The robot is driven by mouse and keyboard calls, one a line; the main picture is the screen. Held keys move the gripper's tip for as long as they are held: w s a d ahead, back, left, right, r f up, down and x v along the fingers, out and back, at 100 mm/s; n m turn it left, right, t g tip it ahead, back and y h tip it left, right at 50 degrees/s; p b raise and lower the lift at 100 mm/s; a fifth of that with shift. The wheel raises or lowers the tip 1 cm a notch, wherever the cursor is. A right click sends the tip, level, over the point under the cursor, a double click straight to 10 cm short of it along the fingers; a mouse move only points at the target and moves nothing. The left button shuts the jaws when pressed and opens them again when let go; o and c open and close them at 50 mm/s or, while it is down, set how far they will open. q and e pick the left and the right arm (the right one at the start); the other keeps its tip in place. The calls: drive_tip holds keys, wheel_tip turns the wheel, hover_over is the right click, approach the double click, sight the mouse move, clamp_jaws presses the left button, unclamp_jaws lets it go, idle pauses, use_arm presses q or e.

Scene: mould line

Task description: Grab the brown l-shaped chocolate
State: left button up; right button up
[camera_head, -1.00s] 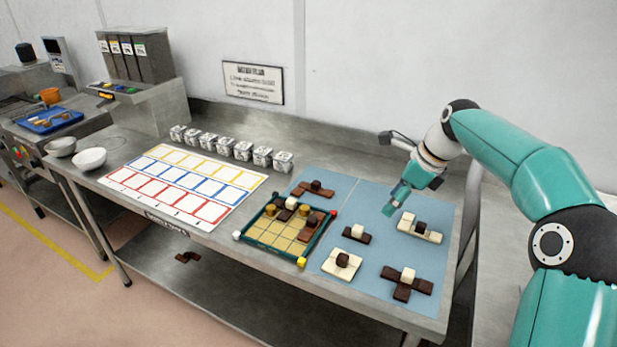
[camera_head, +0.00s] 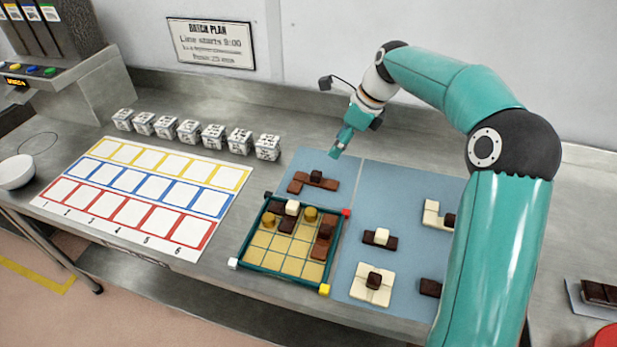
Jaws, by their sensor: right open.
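A brown L-shaped chocolate (camera_head: 326,184) with a small dark knob on top lies at the back left of the blue mat (camera_head: 385,205). My right gripper (camera_head: 336,152) hangs above and slightly behind it to the right, apart from it. The gripper is open and empty, its fingers small in the picture. My left gripper is not in view.
A mould tray (camera_head: 244,250) holding several chocolates stands just in front. Other chocolates lie on the mat: a dark one (camera_head: 370,240), a square white one (camera_head: 364,291) and a white L-shaped one (camera_head: 431,214) partly behind my arm. Marked dice (camera_head: 213,137) line the back left.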

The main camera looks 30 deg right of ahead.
drive_tip(key=x, duration=0.7)
drive_tip(key=shift+w+r, duration=0.1)
drive_tip(key=shift+w, duration=0.05)
drive_tip(key=shift+w+a+f, duration=0.1)
drive_tip(key=shift+a+f, duration=0.1)
drive_tip(key=shift+f, duration=0.2)
drive_tip(key=shift+p+x, duration=0.9)
drive_tip(key=shift+x, duration=1.7)
drive_tip(key=shift+w, duration=0.15)
clamp_jaws()
drive_tip(key=shift+r, duration=0.2)
drive_tip(key=shift+r, duration=0.55)
wheel_tip(320, 180, up, 17)
wheel_tip(320, 180, up, 9)
drive_tip(key=p, duration=0.7)
hover_over(316, 173)
drive_tip(key=shift+d+f, duration=0.1)
drive_tip(key=shift+f, duration=0.1)
